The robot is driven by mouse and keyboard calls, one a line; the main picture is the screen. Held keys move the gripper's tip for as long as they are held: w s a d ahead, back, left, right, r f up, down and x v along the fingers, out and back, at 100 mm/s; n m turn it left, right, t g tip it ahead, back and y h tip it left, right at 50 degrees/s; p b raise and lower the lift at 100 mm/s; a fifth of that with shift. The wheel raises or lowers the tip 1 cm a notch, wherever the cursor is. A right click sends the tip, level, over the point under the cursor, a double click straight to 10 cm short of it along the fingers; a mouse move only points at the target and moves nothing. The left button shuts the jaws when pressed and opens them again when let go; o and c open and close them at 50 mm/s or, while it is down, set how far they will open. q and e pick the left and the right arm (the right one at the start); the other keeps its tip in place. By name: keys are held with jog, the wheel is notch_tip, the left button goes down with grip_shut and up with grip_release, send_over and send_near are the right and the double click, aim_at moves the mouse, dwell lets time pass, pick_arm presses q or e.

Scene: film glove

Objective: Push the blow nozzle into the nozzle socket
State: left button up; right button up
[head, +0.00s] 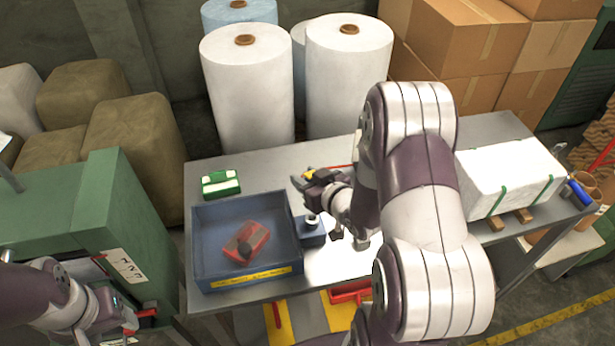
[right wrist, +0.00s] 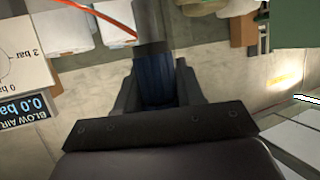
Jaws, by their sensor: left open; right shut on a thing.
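My right gripper (head: 313,182) is above the grey table, a little behind a small blue block. In the right wrist view its dark fingers (right wrist: 158,88) are shut on a dark blue body with a grey tube, apparently the blow nozzle (right wrist: 155,68). The nozzle is mostly hidden by the gripper in the head view. The small blue block (head: 311,238) has a round grey piece on top; it may be the nozzle socket, but I cannot tell for sure. My left gripper (head: 128,318) is open and empty at the lower left, beside the green machine.
A blue tray (head: 205,247) holds a red object (head: 248,240). A green and white box (head: 220,183) is behind it. A white block (head: 508,177) stands at the right. A red hose (right wrist: 112,18) runs beside the nozzle. A pressure display (right wrist: 25,108) reads 0.0 bar.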

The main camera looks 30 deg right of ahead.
jog(key=f+b, duration=0.3)
jog(key=f, duration=0.1)
jog(key=shift+s+f, duration=0.1)
jog(key=shift+s, duration=0.1)
jog(key=shift+w+f, duration=0.15)
dwell(0.3)
jog(key=shift+f+b, duration=1.65)
jog(key=shift+b, duration=0.05)
dwell(0.6)
jog(key=o, duration=1.1)
jog(key=shift+o, duration=0.2)
